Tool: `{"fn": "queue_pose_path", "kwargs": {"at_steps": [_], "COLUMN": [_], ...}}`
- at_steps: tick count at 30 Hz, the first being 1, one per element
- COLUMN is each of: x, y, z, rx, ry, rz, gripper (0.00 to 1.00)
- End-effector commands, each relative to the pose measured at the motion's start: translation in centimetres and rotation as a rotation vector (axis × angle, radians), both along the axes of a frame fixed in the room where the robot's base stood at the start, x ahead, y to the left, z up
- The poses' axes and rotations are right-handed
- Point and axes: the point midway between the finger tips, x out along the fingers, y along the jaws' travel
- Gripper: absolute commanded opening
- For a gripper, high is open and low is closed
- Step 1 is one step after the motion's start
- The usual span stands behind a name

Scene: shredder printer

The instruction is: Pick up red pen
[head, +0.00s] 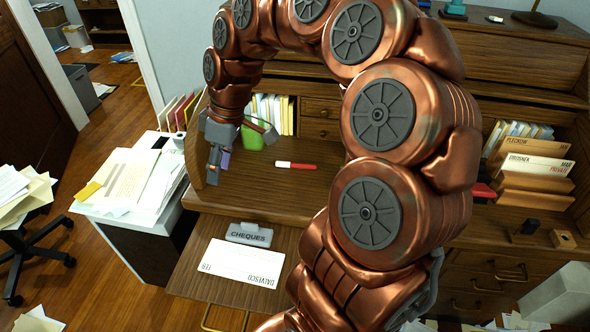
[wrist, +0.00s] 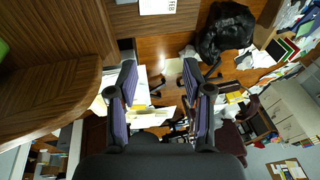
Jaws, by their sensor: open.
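The red pen (head: 296,165) lies flat on the wooden desk top, in the middle of the head view. My gripper (head: 217,172) is left of the pen in the head view, above the desk's left side and apart from the pen. In the wrist view my gripper (wrist: 165,82) is open, with its two fingers spread and nothing between them. The pen does not show in the wrist view.
A green container (head: 252,138) stands on the desk behind the pen. A pulled-out board holds a grey "CHEQUES" item (head: 249,234) and a white paper (head: 241,263). Letter racks (head: 535,170) stand at right. A white paper-covered cabinet (head: 128,185) is at left. The desk around the pen is clear.

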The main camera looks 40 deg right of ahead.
Motion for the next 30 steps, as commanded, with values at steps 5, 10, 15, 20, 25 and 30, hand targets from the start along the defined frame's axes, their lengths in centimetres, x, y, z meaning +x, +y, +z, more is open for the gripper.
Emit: {"fn": "queue_pose_path", "kwargs": {"at_steps": [5, 10, 15, 20, 25, 30], "x": [4.4, 6.4, 6.5, 5.4, 4.1, 3.7], "y": [-6.8, -13.7, -20.8, -26.4, -30.1, -31.1], "z": [-2.7, -5.7, -9.2, -12.4, -14.5, -15.6], "rx": [0.034, 0.037, 0.016, -0.010, -0.034, -0.041], "ry": [-0.092, -0.160, -0.206, -0.228, -0.237, -0.237], "rz": [0.035, 0.046, 0.039, 0.028, 0.020, 0.019], "gripper": [0.50, 0.50, 0.50, 0.50, 0.50, 0.50]}}
